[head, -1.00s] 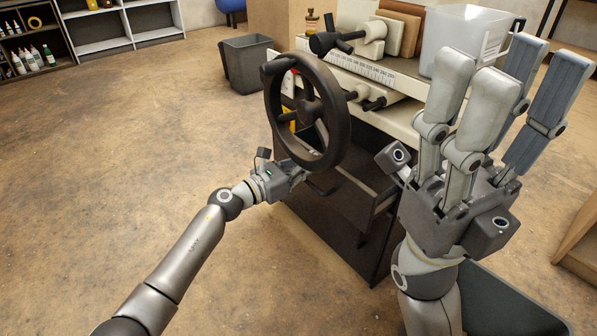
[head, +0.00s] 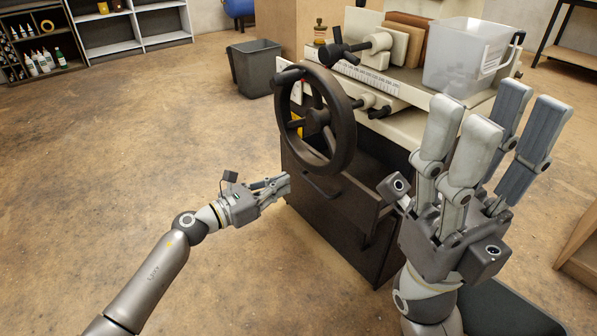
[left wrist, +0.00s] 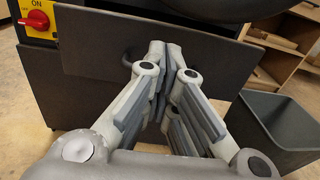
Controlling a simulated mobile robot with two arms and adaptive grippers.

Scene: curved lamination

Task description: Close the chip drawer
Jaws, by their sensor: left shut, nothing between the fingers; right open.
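The chip drawer (head: 342,213) is the dark drawer in the machine's base below the handwheel. It stands open, with part of its dark inside showing behind the front panel. Its curved handle is on the front panel. In the left wrist view the dark front panel (left wrist: 95,45) fills the upper middle, with the handle partly behind my fingers. My left gripper (head: 287,183) is shut and empty in front of the panel's left part; whether the tips touch it I cannot tell. My right gripper (head: 485,120) is open and empty, raised at the right, hiding part of the machine.
The black handwheel (head: 315,120) juts out above the drawer. A clear bin (head: 465,55) stands on the machine top. A dark bin (left wrist: 285,125) sits on the floor right of the drawer. A red switch (left wrist: 33,19) is at upper left. Floor at left is free.

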